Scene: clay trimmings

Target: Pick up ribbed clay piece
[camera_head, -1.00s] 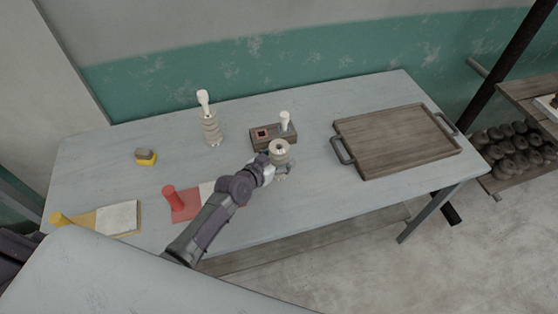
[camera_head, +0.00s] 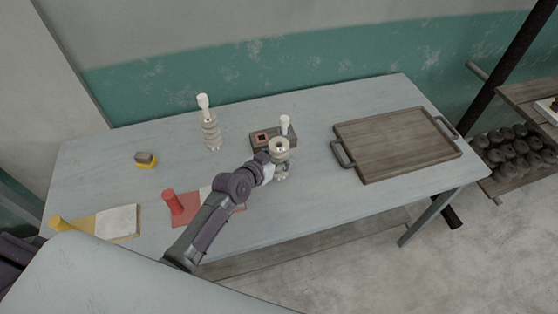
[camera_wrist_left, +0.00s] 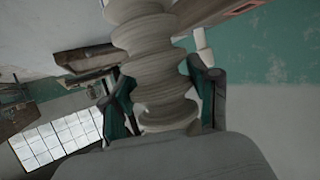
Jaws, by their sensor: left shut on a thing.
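My right gripper is not in view.
A wooden tray (camera_head: 395,143) with dark handles lies on the right.

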